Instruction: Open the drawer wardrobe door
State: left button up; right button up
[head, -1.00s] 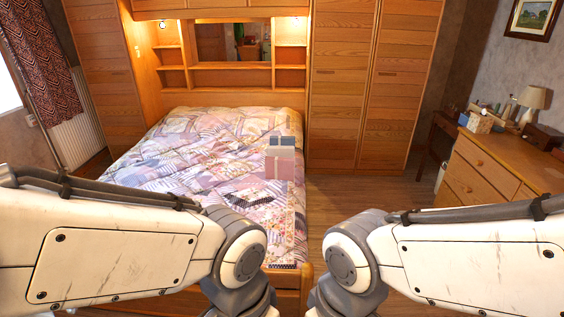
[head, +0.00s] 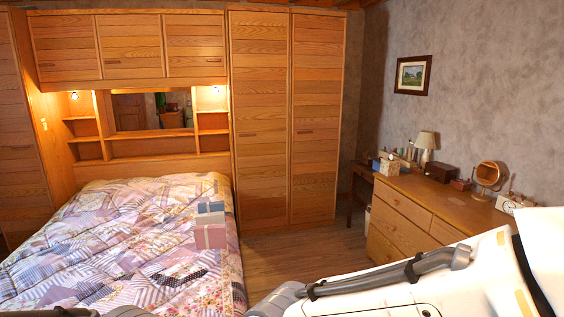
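The wardrobe stands against the back wall, right of the bed, with two tall wooden doors, a left door (head: 260,120) and a right door (head: 316,120). Each door has a small dark handle around mid height, the left handle (head: 249,134) and the right handle (head: 305,132). Both doors are shut. Part of my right arm shows at the lower right, far in front of the wardrobe. Neither of my grippers is in the picture, so their state is hidden.
The bed (head: 110,235) with a patchwork quilt fills the left, with gift boxes (head: 209,230) on it. A wooden dresser (head: 410,215) stands on the right, carrying a lamp (head: 425,145) and small items. Bare wooden floor (head: 305,250) lies between them.

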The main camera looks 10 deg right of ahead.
aim_at(318, 42)
jog(key=k, duration=0.55)
jog(key=z, duration=0.5)
jog(key=i, duration=1.65)
jog(key=z, duration=0.65)
jog(key=i, duration=2.3)
jog(key=u, duration=0.4)
jog(key=i, duration=2.05)
jog(key=u, duration=0.6)
jog(key=i, duration=0.55)
jog(key=u, duration=0.15)
